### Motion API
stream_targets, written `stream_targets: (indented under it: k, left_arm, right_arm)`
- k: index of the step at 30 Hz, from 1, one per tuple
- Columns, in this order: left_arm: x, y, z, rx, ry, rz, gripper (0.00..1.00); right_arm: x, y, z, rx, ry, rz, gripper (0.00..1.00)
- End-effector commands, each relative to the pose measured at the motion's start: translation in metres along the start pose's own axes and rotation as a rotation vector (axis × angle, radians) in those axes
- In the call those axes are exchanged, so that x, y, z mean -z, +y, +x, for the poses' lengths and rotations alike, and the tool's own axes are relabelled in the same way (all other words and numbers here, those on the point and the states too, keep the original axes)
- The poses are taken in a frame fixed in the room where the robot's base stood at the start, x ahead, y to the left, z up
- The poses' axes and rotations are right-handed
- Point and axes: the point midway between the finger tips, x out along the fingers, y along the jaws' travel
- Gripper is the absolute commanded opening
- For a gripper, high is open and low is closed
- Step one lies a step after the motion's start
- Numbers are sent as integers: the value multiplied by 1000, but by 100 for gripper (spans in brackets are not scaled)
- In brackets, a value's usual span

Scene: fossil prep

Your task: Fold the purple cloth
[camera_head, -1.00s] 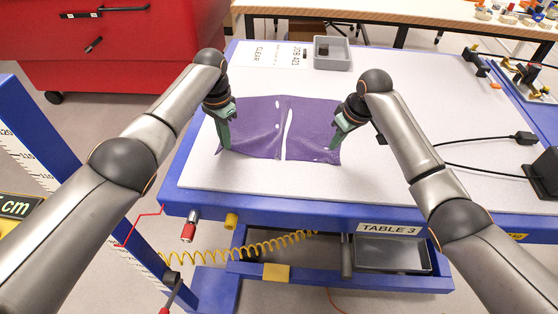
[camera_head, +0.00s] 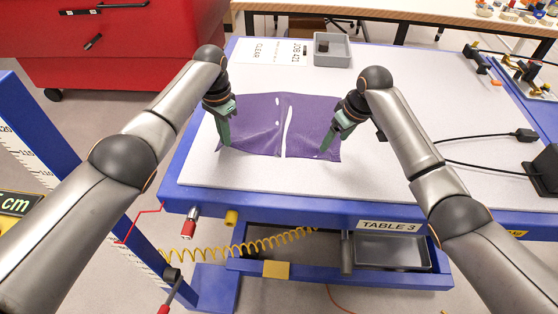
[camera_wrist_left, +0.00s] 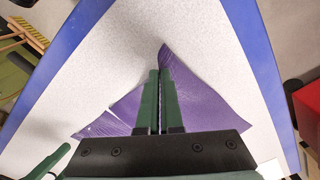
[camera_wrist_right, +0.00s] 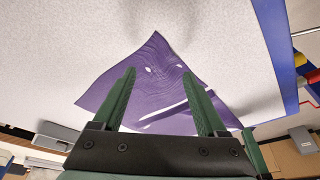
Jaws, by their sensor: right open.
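The purple cloth (camera_head: 262,115) lies on the white table top, mostly flat, with pale slit-like marks down its middle and near its right corner. My left gripper (camera_head: 222,144) is at the cloth's near left corner. In the left wrist view its fingers (camera_wrist_left: 160,72) are close together, with the purple cloth (camera_wrist_left: 207,92) pinched and rising to a point between them. My right gripper (camera_head: 330,144) is over the near right corner. In the right wrist view its fingers (camera_wrist_right: 165,75) are apart, with the cloth (camera_wrist_right: 158,80) lying between and below them.
A grey tray (camera_head: 332,50) and a white printed sheet (camera_head: 278,52) are at the table's back. A black box (camera_head: 545,170) with cables stands at the right. The white table top (camera_head: 420,120) is clear right of the cloth and along the front.

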Motion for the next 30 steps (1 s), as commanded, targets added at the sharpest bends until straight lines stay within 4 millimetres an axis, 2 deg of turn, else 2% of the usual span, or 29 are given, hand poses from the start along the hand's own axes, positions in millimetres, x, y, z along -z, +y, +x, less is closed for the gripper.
stream_targets:
  k: [2,6,7,14,24,30]
  left_arm:
    - [0,0,0,0,0,0,0]
    - [0,0,0,0,0,0,0]
    - [0,0,0,0,0,0,0]
    - [0,0,0,0,0,0,0]
    - [0,0,0,0,0,0,0]
    - [0,0,0,0,0,0,0]
  right_arm:
    - [0,0,0,0,0,0,73]
    - [-1,-1,0,2,12,2,57]
    - [-2,-1,0,3,19,3,56]
    - [-15,-6,-6,11,138,29,56]
    - [-50,-9,-40,-25,337,77,56]
    - [-61,-10,-54,-44,390,88,56]
